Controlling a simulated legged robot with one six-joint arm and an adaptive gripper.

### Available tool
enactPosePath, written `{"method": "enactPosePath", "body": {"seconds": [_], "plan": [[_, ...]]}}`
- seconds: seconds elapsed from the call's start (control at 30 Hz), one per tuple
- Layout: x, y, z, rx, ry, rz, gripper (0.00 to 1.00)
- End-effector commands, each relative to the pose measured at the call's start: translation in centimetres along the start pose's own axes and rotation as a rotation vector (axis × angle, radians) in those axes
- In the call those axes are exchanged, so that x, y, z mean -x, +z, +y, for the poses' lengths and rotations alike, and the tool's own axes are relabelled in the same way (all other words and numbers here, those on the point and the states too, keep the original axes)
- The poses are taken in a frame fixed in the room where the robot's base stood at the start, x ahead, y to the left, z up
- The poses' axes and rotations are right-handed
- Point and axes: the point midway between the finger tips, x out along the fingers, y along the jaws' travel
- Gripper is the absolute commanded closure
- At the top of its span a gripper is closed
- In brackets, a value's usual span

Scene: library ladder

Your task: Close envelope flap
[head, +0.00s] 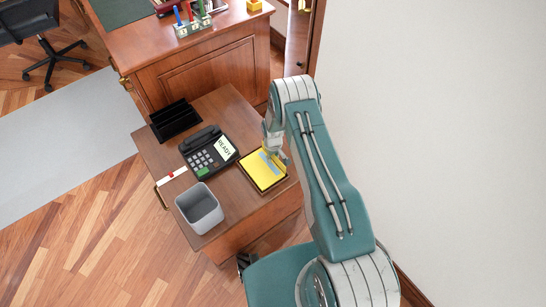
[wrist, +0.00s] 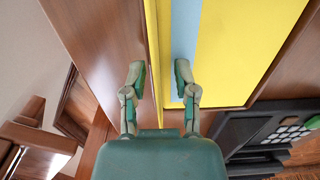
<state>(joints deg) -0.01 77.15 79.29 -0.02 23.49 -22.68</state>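A yellow envelope (head: 256,172) with a blue-grey band lies near the right edge of a small wooden table. In the wrist view the envelope's broad yellow face (wrist: 235,45) fills the upper right, with the blue-grey band (wrist: 186,25) along it. A narrow yellow strip (wrist: 152,35) runs beside it and seems to be the flap, though its angle is hard to tell. My gripper (wrist: 158,80) is open, its fingers apart on either side of this strip. In the head view my gripper (head: 273,153) is over the envelope's far part and hides some of it.
On the wooden table (head: 232,103) stand a black phone (head: 200,158), a black letter tray (head: 175,119) and a grey open bin (head: 199,208) left of the envelope. A larger desk (head: 200,72) adjoins behind. A pale wall (head: 450,120) lies to the right.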

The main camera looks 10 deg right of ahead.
Motion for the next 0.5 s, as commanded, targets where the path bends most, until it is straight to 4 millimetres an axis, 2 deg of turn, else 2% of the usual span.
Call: {"method": "enactPosePath", "body": {"seconds": [0.23,0.27,0.3,0.33,0.5], "plan": [[-0.09,0.01,0.01,-0.001,0.000,0.000,0.62],[-0.09,0.01,0.01,-0.001,0.000,0.000,0.76],[-0.08,0.02,0.01,-0.001,0.000,0.000,0.94],[-0.08,0.01,0.00,-0.001,0.000,0.000,1.00],[-0.08,0.02,0.00,-0.001,0.000,-0.001,1.00]]}}
